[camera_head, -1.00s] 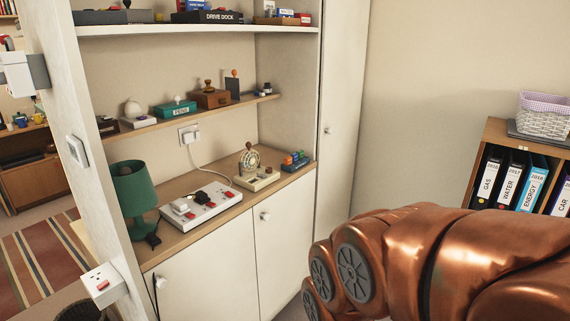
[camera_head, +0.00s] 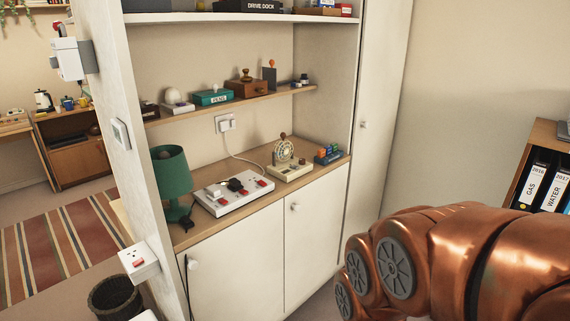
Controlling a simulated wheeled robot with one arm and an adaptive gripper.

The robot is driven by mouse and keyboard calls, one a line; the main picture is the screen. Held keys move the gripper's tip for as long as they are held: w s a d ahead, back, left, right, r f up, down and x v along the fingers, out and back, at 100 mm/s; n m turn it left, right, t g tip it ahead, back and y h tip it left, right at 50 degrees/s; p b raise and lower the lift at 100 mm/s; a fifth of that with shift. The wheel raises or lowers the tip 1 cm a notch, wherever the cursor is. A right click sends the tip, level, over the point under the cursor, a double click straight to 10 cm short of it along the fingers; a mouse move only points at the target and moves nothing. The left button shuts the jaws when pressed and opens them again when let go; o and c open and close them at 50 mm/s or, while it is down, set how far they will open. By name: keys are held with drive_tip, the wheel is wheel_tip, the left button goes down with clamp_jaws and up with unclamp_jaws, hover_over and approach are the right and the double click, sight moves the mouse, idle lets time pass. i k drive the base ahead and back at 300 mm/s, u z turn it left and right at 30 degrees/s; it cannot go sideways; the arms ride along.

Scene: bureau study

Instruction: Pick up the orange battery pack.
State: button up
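I cannot pick out the orange battery pack with certainty. A small blue rack (camera_head: 328,155) with orange and green pieces stands at the right end of the wooden counter, too small to tell what the pieces are. A white power strip (camera_head: 240,198) with red switches, a black plug and a white plug lies on the same counter. My copper arm fills the lower right, and my gripper is out of view.
A green lamp (camera_head: 173,178) and a cream dial device (camera_head: 285,164) flank the strip. A shelf (camera_head: 190,112) above holds small boxes. A binder case (camera_head: 538,150) is at right. A black bin (camera_head: 115,297) and a striped rug (camera_head: 65,240) are at lower left.

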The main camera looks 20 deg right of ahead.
sight(322, 152)
drive_tip(key=z, duration=0.4)
drive_tip(key=i, duration=0.5)
drive_tip(key=z, duration=0.8)
drive_tip(key=i, duration=0.9)
drive_tip(key=u, duration=0.45)
drive_tip(key=i, duration=0.7)
drive_tip(key=u, duration=0.95)
drive_tip(key=i, duration=0.3)
drive_tip(key=u, duration=0.35)
